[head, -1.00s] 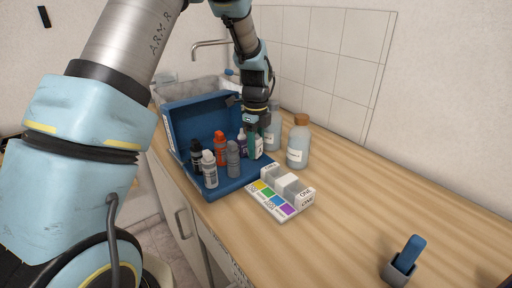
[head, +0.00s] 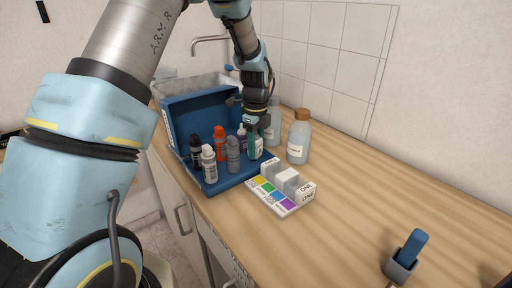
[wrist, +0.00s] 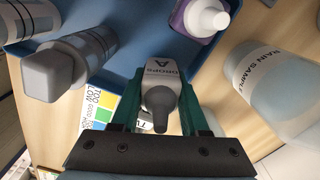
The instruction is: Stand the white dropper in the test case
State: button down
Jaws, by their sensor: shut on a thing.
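The white dropper (head: 256,151) has a grey tip and a label reading "DROPS A" in the wrist view (wrist: 160,72). My gripper (head: 256,133), with green fingers, is shut on it and holds it roughly upright. The blue test case (head: 219,190) stands open on the counter, its lid (head: 200,108) raised. The dropper is at the case's right rear edge, beside the purple-labelled bottle (head: 241,141). Its base is hidden in the wrist view, and I cannot tell whether it touches the case floor.
Inside the case stand a grey bottle (head: 233,156), an orange bottle (head: 220,146), a black bottle (head: 195,151) and a grey-white bottle (head: 209,164). A rain sample bottle (head: 298,142) stands right of it. The counter's right side is mostly clear.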

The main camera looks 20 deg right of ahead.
jog(key=shift+f, duration=0.3)
jog(key=shift+c, duration=0.3)
grip_release()
jog(key=shift+r, duration=0.1)
jog(key=shift+d, duration=0.1)
jog(key=shift+c, duration=0.2)
jog(key=shift+w+r, duration=0.1)
jog(key=shift+r, duration=0.05)
